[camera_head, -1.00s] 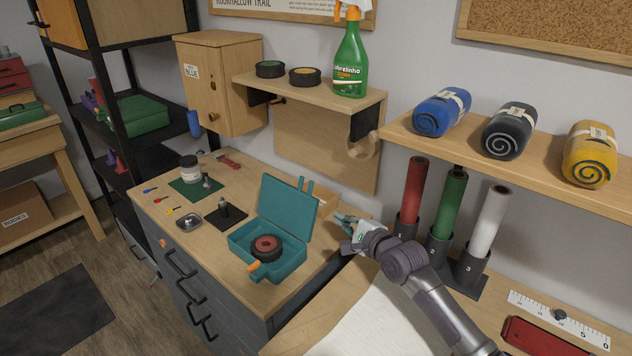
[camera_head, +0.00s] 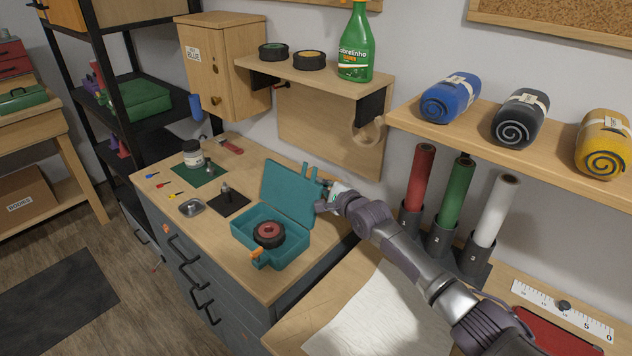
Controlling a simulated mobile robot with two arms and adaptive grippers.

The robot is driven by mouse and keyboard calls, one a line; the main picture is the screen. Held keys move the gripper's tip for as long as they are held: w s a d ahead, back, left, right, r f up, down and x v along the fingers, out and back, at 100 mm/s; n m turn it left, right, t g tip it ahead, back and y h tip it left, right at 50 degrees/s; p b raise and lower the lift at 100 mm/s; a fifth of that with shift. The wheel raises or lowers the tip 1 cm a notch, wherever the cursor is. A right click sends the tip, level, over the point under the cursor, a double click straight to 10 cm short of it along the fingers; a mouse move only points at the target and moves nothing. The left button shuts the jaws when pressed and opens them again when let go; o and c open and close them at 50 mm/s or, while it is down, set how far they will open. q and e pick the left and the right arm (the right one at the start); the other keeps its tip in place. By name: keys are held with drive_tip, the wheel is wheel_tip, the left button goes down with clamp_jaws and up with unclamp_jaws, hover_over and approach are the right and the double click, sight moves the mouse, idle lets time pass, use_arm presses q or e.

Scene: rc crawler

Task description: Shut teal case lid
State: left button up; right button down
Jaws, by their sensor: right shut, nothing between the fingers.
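The teal case (camera_head: 293,251) sits on the wooden cabinet top with its lid (camera_head: 289,190) raised, leaning back toward the wall. A dark wheel with a red hub (camera_head: 268,234) lies in the case body. An orange latch (camera_head: 256,253) shows at the case's front. My right gripper (camera_head: 324,197) is shut and empty beside the lid's right edge, partly behind it; I cannot tell whether they touch. My left gripper is not in view.
A small shelf (camera_head: 316,78) with a green spray bottle (camera_head: 356,45) hangs above. Roll holders (camera_head: 438,240) stand to the right of my arm. A black mat (camera_head: 229,203) and metal dish (camera_head: 191,207) lie left of the case.

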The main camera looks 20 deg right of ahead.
sight(295, 184)
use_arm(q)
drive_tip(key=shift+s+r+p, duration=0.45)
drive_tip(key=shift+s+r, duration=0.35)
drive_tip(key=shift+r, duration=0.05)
use_arm(e)
drive_tip(key=shift+s+a+r, duration=0.65)
drive_tip(key=shift+a+r, duration=0.15)
drive_tip(key=shift+a, duration=0.1)
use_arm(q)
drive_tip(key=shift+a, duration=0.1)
use_arm(e)
drive_tip(key=shift+s+r, duration=0.1)
